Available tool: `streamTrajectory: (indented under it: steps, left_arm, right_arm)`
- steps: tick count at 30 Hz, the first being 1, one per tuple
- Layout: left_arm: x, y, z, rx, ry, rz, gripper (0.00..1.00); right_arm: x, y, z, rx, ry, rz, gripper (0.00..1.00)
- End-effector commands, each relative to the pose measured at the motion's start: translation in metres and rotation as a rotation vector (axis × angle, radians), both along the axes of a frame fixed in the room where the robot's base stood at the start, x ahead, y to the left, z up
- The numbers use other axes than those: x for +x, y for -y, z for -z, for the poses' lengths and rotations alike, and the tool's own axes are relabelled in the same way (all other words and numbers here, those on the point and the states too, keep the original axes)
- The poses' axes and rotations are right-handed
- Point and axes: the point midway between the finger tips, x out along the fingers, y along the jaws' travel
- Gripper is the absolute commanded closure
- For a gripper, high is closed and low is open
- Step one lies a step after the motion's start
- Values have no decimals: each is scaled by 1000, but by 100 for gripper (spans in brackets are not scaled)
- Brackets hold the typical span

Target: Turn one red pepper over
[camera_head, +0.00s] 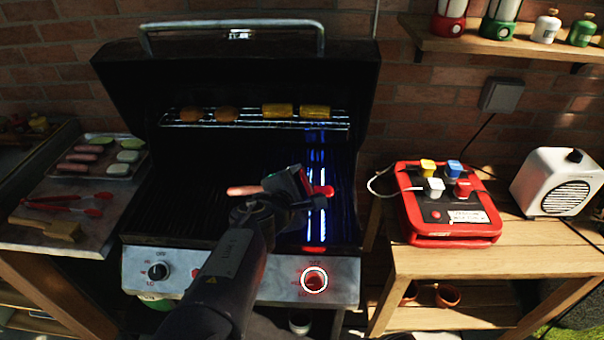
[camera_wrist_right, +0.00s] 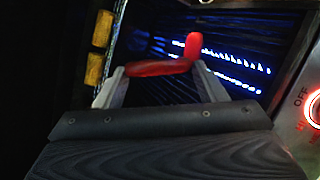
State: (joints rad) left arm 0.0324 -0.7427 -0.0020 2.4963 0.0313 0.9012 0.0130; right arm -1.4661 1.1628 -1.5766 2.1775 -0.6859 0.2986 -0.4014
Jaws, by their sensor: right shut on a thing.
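My right gripper (camera_head: 297,188) is over the right half of the open grill, and its fingers also show in the right wrist view (camera_wrist_right: 160,80). It is shut on a red pepper (camera_wrist_right: 158,68), which spans the gap between the fingers. I cannot tell whether this pepper touches the grate. A second red pepper (camera_wrist_right: 193,45) is just beyond the right fingertip in the wrist view. In the head view it shows right of the gripper (camera_head: 326,190). My left gripper is not in view.
A sausage (camera_head: 244,190) is left of the gripper. The upper rack (camera_head: 240,124) holds browned pieces and corn. Blue-lit burner lines show under the grate, and the right knob (camera_head: 314,280) is ringed red. A tray (camera_head: 118,171) and tongs (camera_head: 65,205) lie left, a red case (camera_head: 450,222) right.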

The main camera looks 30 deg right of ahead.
Motion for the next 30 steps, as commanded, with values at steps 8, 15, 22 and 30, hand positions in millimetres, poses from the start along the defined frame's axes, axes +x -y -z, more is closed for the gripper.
streamTrajectory:
  steps: [8,15,22,30]
  left_arm:
    - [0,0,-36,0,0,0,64]
    - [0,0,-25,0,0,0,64]
    - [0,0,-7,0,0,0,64]
    - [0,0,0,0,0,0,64]
  right_arm:
    - [0,0,32,-371,-563,-149,57]
    - [0,-1,67,-507,-774,-208,57]
    - [0,0,91,-503,-770,-206,57]
    - [0,-1,102,-502,-768,-206,57]
